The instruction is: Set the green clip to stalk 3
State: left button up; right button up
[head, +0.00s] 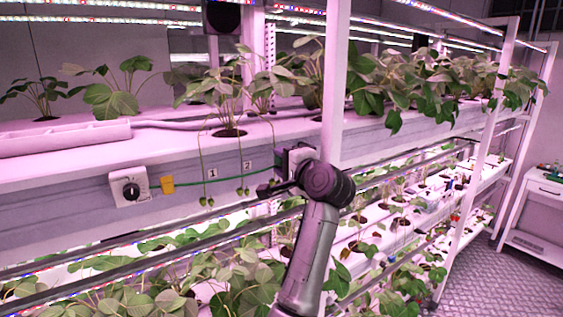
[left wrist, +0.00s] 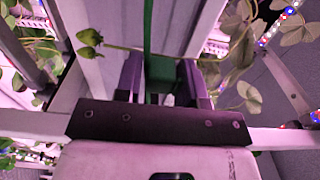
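A green strap (head: 215,181) runs from a yellow piece (head: 167,184) on the shelf front to my left gripper (head: 270,189). In the left wrist view a wider green piece, seemingly the green clip (left wrist: 160,68), fills the gap between the fingers of my left gripper (left wrist: 160,80). The strap leads away from it. The fingers look shut on it. Label 1 (head: 213,173) and label 2 (head: 247,167) stand by two hanging stalks with green berries (head: 205,201) (head: 243,191). No label or stalk 3 can be made out; my arm covers that area. My right gripper is out of view.
A white box with a black dial (head: 130,187) is on the shelf front at left. A white post (head: 336,80) stands just beyond my gripper. Green berries (left wrist: 90,38) hang close to the left finger. Leafy plants (head: 170,275) fill the lower shelf.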

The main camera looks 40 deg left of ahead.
pick_arm(q)
jog(key=shift+o, duration=1.4)
jog(key=shift+d, duration=0.25)
jog(key=b+v, duration=0.4)
jog(key=v, duration=0.9)
jog(key=shift+s+d, duration=0.1)
